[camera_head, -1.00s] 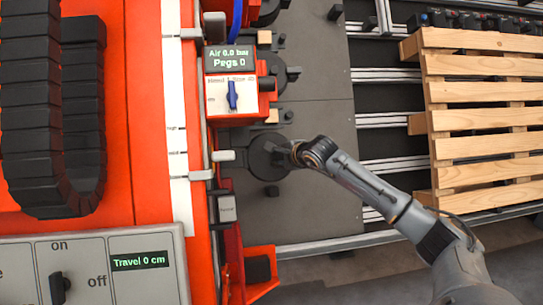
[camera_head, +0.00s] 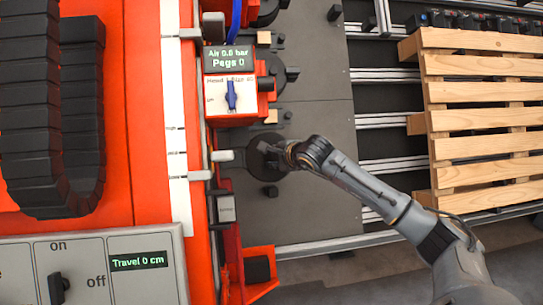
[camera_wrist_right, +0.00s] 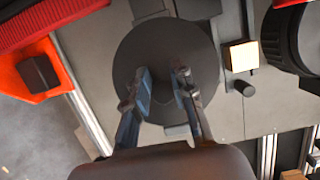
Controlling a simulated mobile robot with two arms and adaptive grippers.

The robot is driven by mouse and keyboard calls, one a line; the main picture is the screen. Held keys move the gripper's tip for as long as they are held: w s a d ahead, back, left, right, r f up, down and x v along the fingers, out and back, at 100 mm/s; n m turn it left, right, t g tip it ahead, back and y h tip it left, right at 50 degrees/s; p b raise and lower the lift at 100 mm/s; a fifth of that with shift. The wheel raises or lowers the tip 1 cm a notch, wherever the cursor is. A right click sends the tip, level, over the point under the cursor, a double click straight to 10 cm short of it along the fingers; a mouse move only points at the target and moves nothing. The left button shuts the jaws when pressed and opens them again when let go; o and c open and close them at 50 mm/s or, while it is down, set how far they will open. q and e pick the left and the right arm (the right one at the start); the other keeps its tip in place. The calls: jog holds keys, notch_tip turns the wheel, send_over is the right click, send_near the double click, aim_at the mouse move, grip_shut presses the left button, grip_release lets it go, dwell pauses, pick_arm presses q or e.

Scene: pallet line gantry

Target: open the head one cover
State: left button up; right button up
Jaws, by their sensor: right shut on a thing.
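The head one cover appears to be the dark round disc (camera_head: 262,174) at the lower end of the red machine's side, beside the grey plate. It fills the middle of the right wrist view as a dark disc (camera_wrist_right: 166,45). My right gripper (camera_head: 271,151) reaches in from the right over this disc. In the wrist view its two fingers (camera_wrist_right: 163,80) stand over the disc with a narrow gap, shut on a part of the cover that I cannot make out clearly. The cover looks closed. My left gripper is not in view.
A control box (camera_head: 230,95) with a blue switch and an air and pegs display stands above the cover. Other dark round heads (camera_head: 272,75) line the machine. A wooden pallet (camera_head: 480,118) lies on rails at the right. A panel (camera_head: 95,270) reads Travel 0 cm.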

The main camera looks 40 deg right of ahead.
jog(key=shift+s+a, duration=0.1)
jog(key=shift+a, duration=0.35)
grip_shut()
jog(key=shift+a, duration=0.15)
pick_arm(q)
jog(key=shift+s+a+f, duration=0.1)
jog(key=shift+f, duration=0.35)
pick_arm(e)
jog(key=shift+a+r, duration=0.2)
jog(key=shift+a, duration=0.3)
jog(key=shift+a+r, duration=0.2)
jog(key=shift+a, duration=0.3)
jog(key=o, duration=0.9)
grip_release()
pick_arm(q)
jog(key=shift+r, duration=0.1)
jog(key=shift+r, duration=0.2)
